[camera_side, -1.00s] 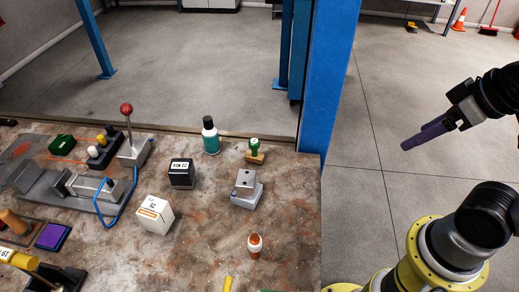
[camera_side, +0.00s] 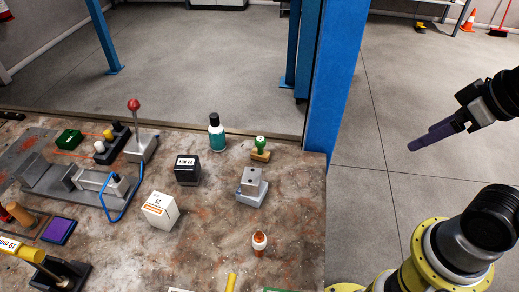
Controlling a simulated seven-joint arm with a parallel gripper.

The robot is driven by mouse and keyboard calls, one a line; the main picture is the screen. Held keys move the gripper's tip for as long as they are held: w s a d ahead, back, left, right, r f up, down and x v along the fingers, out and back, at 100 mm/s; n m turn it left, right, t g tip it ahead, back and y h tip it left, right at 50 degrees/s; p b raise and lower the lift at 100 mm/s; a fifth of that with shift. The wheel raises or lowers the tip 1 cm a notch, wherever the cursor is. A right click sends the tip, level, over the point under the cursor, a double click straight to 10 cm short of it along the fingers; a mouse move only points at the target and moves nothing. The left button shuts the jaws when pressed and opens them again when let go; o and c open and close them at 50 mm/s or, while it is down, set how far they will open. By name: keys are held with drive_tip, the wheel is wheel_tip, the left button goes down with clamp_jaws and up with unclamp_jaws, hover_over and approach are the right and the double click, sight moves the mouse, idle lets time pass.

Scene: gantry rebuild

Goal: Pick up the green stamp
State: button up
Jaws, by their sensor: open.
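The green stamp (camera_side: 260,149) has a green knob handle on a tan wooden base. It stands upright on the worn workbench (camera_side: 215,225), near its back right corner. My gripper (camera_side: 412,149) has purple fingers and hangs in the air at the right, past the bench's right edge. It is open and empty, well apart from the stamp. From this side the fingers overlap, so the gap between them is hard to see.
Near the stamp stand a teal bottle (camera_side: 217,135), a grey metal block (camera_side: 251,186) and a black dater stamp (camera_side: 187,170). A white box (camera_side: 160,210) and an orange-capped bottle (camera_side: 259,243) stand nearer. A blue post (camera_side: 336,80) rises behind the bench's right corner.

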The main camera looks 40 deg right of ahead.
drive_tip(key=shift+c, duration=1)
